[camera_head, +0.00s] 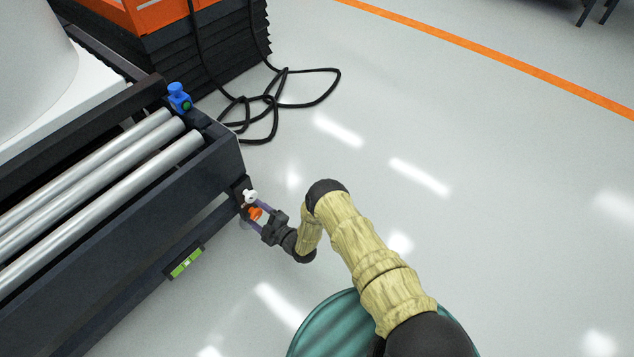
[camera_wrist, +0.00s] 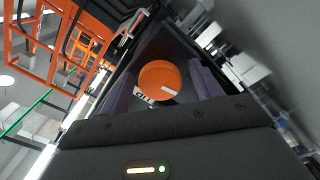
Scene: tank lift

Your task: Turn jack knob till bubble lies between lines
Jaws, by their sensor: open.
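The orange jack knob (camera_head: 255,213) is at the corner of the dark roller frame. In the wrist view the knob (camera_wrist: 160,80) is a round orange disc with a pale mark on its face. My gripper (camera_head: 257,214) is open, with one purple finger on each side of the knob. In the wrist view my gripper (camera_wrist: 161,84) shows gaps between the fingers and the knob. The green level vial (camera_head: 186,262) is on the near side of the frame. A pale spot shows near its middle, but bubble and lines are too small to tell apart.
A white knob (camera_head: 250,196) sits just above the orange one. A blue fitting (camera_head: 179,97) stands at the frame's far corner, beside the metal rollers (camera_head: 110,175). A black cable (camera_head: 272,100) lies looped on the floor.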

